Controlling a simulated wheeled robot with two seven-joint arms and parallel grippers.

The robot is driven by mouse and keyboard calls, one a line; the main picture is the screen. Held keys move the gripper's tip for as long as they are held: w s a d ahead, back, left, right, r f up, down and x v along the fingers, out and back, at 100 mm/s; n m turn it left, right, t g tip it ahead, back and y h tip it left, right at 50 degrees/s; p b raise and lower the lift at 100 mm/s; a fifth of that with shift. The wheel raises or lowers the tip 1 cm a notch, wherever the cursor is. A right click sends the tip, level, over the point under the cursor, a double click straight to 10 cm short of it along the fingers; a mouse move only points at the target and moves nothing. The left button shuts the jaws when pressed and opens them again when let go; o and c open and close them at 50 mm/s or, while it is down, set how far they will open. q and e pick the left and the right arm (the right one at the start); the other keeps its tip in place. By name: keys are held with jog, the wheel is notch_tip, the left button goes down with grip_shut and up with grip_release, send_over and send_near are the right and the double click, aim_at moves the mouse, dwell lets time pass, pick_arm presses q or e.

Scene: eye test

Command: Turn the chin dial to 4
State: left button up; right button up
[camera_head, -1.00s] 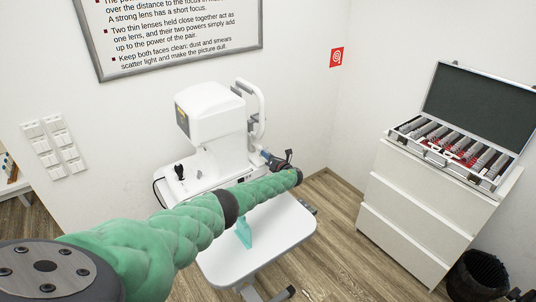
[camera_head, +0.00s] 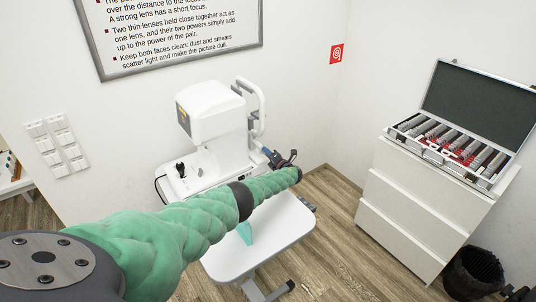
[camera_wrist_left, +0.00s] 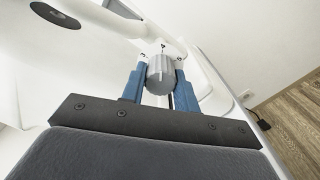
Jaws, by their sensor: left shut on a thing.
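The chin dial is a grey ribbed knob (camera_wrist_left: 161,74) on the white eye-test machine (camera_head: 217,112). In the left wrist view, small numbers stand around its far side, with a 4 straight beyond it and one number on either side. I cannot clearly make out a pointer mark on the knob. My left gripper (camera_wrist_left: 159,82) is shut on the dial, one blue finger on each side. In the head view the left gripper (camera_head: 281,160) is at the machine's right side, and the dial is hidden there.
The machine stands on a white table (camera_head: 280,235); a teal thing (camera_head: 245,233) shows below my arm. An open lens case (camera_head: 470,115) sits on a white drawer cabinet (camera_head: 410,210) at right, near a black bin (camera_head: 473,274). Bare floor lies between.

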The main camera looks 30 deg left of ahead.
dwell(0.3)
pick_arm(q)
jog(key=o, duration=1)
jog(key=shift+c, duration=0.2)
jog(key=v, duration=0.8)
jog(key=shift+w, duration=0.1)
